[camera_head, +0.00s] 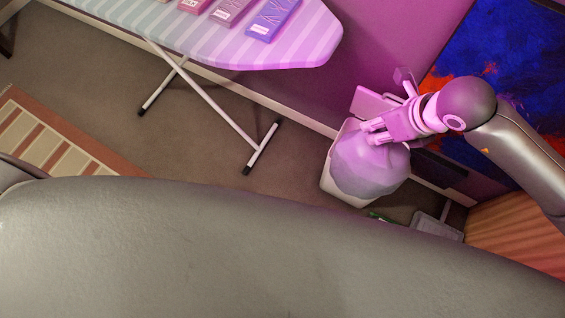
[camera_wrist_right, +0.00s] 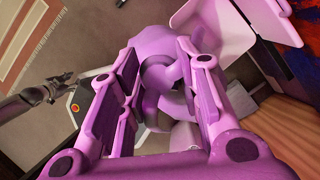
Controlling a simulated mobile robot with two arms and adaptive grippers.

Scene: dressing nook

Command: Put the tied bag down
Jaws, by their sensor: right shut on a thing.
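The tied bag (camera_head: 368,168) is a pale, rounded, full sack, tinted pink by the light. In the head view it overlaps the white bin (camera_head: 328,184); I cannot tell how far it sits inside or above it. My right gripper (camera_head: 374,132) is at the top of the bag, shut on it. In the right wrist view the bag (camera_wrist_right: 150,42) shows beyond and between the fingers (camera_wrist_right: 155,95). The fingers hide part of its tied neck. A dark jointed part at the left of the wrist view seems to be my left gripper (camera_wrist_right: 42,93); its jaws are unclear.
The bin's raised lid (camera_head: 372,103) stands by the wall. A striped ironing board (camera_head: 300,52) with thin legs (camera_head: 262,148) is at the upper left, several boxes on it. A striped rug (camera_head: 50,140) lies left. A blue-red picture (camera_head: 510,60) and orange drape (camera_head: 510,235) are right.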

